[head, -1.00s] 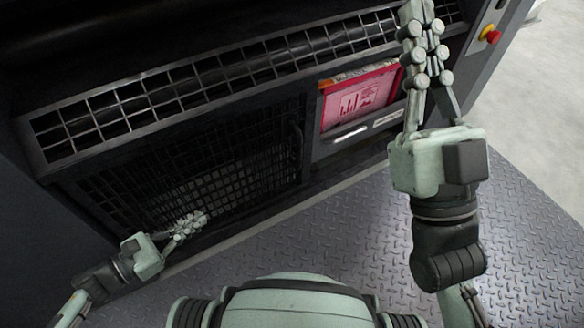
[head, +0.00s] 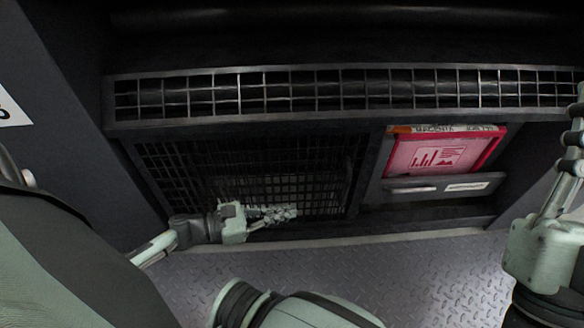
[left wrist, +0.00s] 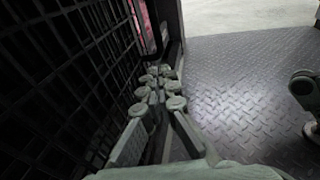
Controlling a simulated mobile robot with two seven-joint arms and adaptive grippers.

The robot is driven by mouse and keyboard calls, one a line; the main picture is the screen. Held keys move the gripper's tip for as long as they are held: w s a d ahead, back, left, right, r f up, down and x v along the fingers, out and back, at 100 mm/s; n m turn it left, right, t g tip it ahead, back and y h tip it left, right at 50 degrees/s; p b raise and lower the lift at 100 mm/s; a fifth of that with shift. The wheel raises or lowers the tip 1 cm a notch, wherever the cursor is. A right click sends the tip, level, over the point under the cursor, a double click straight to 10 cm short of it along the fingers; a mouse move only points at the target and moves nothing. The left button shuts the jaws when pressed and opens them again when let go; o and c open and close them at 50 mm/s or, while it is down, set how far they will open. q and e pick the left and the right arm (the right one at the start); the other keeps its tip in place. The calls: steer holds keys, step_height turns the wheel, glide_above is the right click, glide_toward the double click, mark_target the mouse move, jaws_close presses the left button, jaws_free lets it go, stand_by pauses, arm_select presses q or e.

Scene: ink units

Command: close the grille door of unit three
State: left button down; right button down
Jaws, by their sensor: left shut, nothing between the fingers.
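The dark grille door (head: 240,165) fills the low opening at the left of the unit's front in the head view. It looks nearly in line with the frame, but I cannot tell whether it is fully closed. My left gripper (head: 290,212) is shut and empty, low in front of the mesh.
A lighter grille strip (head: 330,93) runs above the door. A white sign (head: 10,108) with part of a numeral is at far left. The tread-plate floor (head: 400,275) is clear.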

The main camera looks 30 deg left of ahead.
mark_target(339, 202)
arm_select(q)
steer(key=x, duration=1.1)
steer(key=shift+d, duration=0.1)
